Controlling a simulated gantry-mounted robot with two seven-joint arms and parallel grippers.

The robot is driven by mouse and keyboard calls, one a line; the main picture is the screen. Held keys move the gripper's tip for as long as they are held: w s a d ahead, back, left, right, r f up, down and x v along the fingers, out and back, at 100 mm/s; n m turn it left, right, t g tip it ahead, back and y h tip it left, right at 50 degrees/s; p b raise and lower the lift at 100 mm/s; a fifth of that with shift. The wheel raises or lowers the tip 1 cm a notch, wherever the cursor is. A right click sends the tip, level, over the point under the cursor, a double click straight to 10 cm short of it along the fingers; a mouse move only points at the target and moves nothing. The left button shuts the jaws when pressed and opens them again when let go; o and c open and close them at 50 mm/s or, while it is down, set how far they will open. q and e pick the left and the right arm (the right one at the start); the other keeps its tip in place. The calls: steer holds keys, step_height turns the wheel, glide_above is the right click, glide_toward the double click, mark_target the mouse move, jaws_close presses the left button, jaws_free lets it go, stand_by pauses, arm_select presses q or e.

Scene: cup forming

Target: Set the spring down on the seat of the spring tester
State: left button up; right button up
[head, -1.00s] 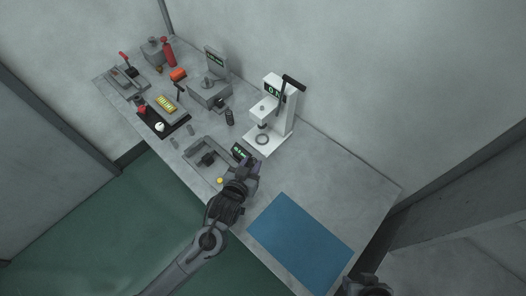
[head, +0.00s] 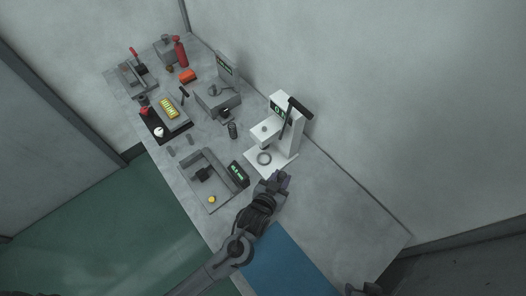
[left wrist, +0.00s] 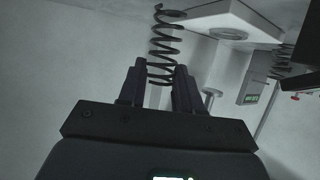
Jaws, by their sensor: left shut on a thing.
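The spring (left wrist: 165,45) is a dark open coil, seen in the left wrist view. My left gripper (left wrist: 160,75) is shut on one end of it. In the head view the left gripper (head: 277,180) is just in front of the white spring tester (head: 287,135), close to its base; the held spring cannot be made out there. The tester's seat (head: 264,157) is a ring on the base, and no spring shows on it. Only a dark bit of my right arm shows at the bottom edge, its jaws unclear.
Another dark spring (head: 232,130) stands left of the tester. A grey tray (head: 207,178) and a small green display (head: 238,173) lie left of my left gripper. A blue mat (head: 285,262) lies nearer the front. The bench right of the tester is clear.

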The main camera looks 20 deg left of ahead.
arm_select(q)
steer(key=w+a, duration=0.1)
steer(key=a, duration=0.1)
steer(key=w+a, duration=0.4)
steer(key=shift+a, duration=0.1)
steer(key=w+a, duration=0.2)
steer(key=a, duration=0.1)
steer(key=shift+w+a, duration=0.1)
steer(key=shift+w, duration=0.05)
steer(key=shift+f, duration=0.1)
steer(key=shift+f, duration=0.1)
steer(key=o, duration=1)
